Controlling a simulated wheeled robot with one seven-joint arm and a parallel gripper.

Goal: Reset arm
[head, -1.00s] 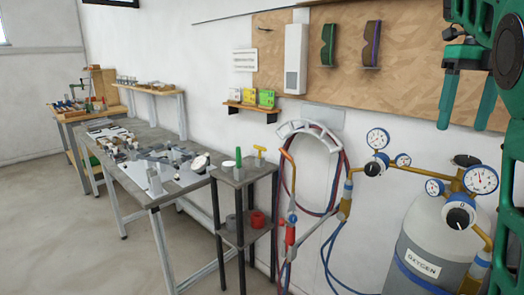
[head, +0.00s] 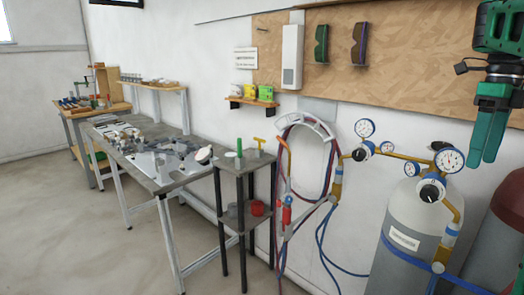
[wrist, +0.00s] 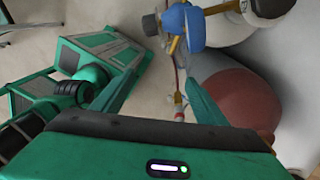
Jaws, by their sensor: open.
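My green gripper (head: 487,155) hangs at the right edge of the head view, fingers pointing down, in front of the wall and above the gas cylinders. In the wrist view my gripper (wrist: 160,90) has its two green fingers spread apart with nothing held between them. Past the fingers the wrist view shows a hose, a blue fitting and a dark red cylinder (wrist: 240,95). Green parts of my own body fill the left of that view. Part of my arm is cut off by the head view's edge.
A grey oxygen cylinder (head: 409,240) with gauges stands at right, beside a red cylinder (head: 505,235). Hoses hang on the wall. A small dark stand (head: 232,168) and a long workbench (head: 165,186) with metal parts are at left. The floor at front left is clear.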

